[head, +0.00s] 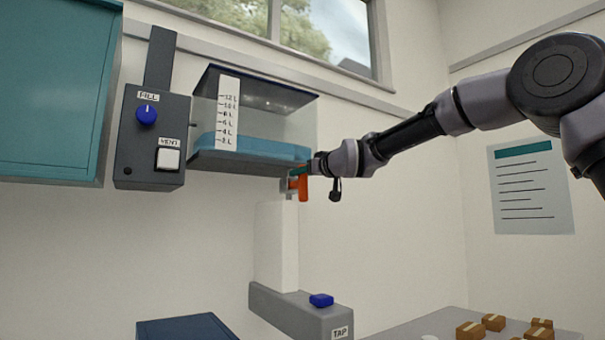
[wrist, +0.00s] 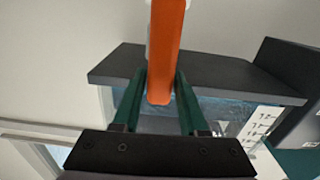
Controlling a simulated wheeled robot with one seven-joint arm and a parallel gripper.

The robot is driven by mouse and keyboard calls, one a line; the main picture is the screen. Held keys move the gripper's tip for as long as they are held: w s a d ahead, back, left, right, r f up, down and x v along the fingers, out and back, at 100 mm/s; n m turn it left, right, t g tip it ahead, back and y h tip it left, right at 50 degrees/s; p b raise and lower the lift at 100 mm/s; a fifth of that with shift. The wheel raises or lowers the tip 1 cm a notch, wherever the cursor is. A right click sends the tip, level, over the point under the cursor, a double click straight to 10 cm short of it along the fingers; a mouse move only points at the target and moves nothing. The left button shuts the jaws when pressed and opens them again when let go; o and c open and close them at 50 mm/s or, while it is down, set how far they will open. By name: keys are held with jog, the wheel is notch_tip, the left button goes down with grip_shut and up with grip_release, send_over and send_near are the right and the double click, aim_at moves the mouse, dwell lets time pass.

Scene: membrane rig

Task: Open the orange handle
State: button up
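The orange handle (head: 303,188) hangs down from a fitting under the front right corner of the clear tank (head: 265,125). My gripper (head: 299,171) reaches in from the right, at the upper part of the handle. In the wrist view, the orange handle (wrist: 164,50) lies between the two green fingers of my gripper (wrist: 162,75). The fingertips are very close on both sides. I cannot tell whether they press on it. The handle runs out of the top of that view.
A grey control box (head: 152,135) with a blue FILL knob and a white VENT button hangs left of the tank. A teal cabinet (head: 55,95) is farther left. Below stands a grey TAP block (head: 300,312) with a blue button. Small boxes (head: 470,331) lie on a table at lower right.

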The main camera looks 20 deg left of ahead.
jog(key=shift+o, duration=0.9)
jog(key=shift+d+r, duration=0.1)
jog(key=shift+s+d, duration=0.2)
jog(key=shift+d, duration=0.05)
jog(key=v, duration=1)
jog(key=shift+s+a, duration=0.1)
